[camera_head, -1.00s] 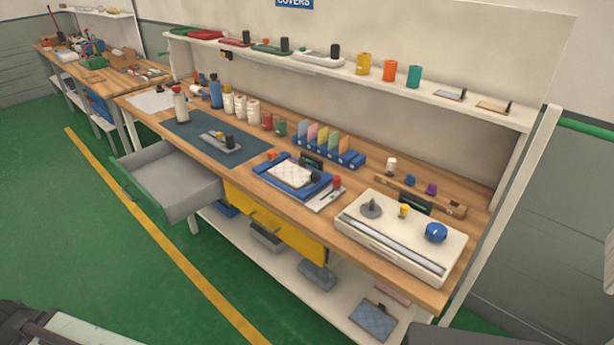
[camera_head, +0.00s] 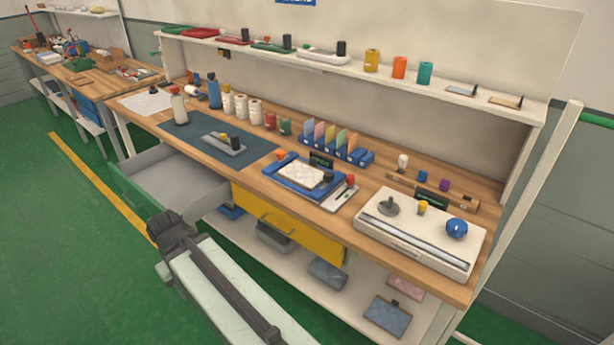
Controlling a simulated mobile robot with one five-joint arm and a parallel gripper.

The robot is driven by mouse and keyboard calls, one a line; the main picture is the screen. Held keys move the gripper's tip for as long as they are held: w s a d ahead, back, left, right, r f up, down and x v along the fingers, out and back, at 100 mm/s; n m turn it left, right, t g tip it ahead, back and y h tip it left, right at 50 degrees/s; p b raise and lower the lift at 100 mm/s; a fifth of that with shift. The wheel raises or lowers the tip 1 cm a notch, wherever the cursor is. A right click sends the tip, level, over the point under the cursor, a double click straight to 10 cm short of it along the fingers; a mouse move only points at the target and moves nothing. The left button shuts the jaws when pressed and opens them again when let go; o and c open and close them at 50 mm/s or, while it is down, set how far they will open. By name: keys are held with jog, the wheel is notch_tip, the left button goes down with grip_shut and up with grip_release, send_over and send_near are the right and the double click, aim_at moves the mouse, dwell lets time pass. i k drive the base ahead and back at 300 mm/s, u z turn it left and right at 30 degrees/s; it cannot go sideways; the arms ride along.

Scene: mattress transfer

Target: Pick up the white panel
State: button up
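A white quilted panel (camera_head: 300,175) lies in a blue tray (camera_head: 272,185) near the front edge of the bench, right of the dark mat. A small black knob stands at its right corner. My arm reaches up from the bottom of the view, and its dark end (camera_head: 172,236) is in front of the open drawer, left of and well apart from the panel. I cannot make out fingers there or whether they are open or shut.
A green-fronted drawer (camera_head: 143,200) stands open over the floor. Right of the tray are a grey-white plate with a red knob (camera_head: 350,180) and a large white device (camera_head: 418,248). Several coloured cards (camera_head: 325,137) stand behind. A shelf (camera_head: 450,92) overhangs the back.

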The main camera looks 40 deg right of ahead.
aim_at(305, 175)
jog(key=z, duration=0.1)
jog(key=i, duration=1.65)
jog(key=u, duration=0.1)
